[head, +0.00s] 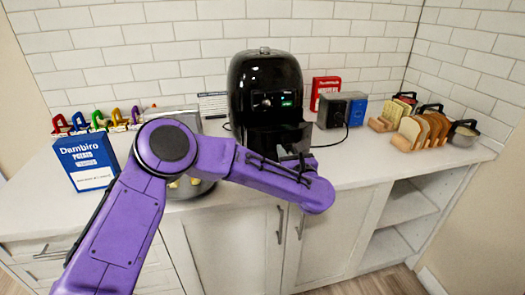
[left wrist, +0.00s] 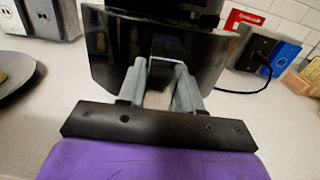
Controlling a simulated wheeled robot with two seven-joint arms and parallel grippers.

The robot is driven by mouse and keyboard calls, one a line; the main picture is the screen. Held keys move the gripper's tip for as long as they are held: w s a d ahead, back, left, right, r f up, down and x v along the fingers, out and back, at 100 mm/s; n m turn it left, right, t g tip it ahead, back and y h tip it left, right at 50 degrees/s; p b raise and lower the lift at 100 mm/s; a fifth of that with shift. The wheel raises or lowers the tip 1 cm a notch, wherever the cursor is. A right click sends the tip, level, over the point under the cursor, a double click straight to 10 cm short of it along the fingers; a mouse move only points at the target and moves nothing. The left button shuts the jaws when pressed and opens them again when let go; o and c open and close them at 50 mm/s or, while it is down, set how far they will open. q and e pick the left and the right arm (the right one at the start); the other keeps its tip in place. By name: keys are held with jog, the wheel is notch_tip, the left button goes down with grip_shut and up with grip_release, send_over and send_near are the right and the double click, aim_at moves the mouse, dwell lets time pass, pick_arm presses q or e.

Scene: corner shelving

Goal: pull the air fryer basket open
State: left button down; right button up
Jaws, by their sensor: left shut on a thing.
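The black air fryer (head: 264,85) stands on the white counter against the tiled wall. Its basket front (left wrist: 110,50) fills the upper middle of the left wrist view. The basket handle (left wrist: 168,47) juts out from that front. My left gripper (left wrist: 164,68) is at the handle, with its two grey fingers shut on it from both sides. In the head view my left gripper (head: 290,163) is in front of the basket, and the purple forearm hides the lower part. I cannot tell how far the basket stands out. My right gripper is in neither view.
Right of the fryer are a red box (head: 325,92), a dark appliance (head: 342,110) with a cord, and bread slices in a rack (head: 420,130). The right front counter is clear.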

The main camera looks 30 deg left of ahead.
pick_arm(q)
jog(key=b+v, duration=0.2)
jog(key=v, duration=0.8)
jog(key=shift+b, duration=0.4)
jog(key=c, duration=0.8)
grip_release()
jog(key=shift+c, duration=0.2)
jog(key=b+v, duration=0.2)
jog(key=v, duration=0.8)
jog(key=shift+s+d+b, duration=0.2)
jog(key=shift+b, duration=0.1)
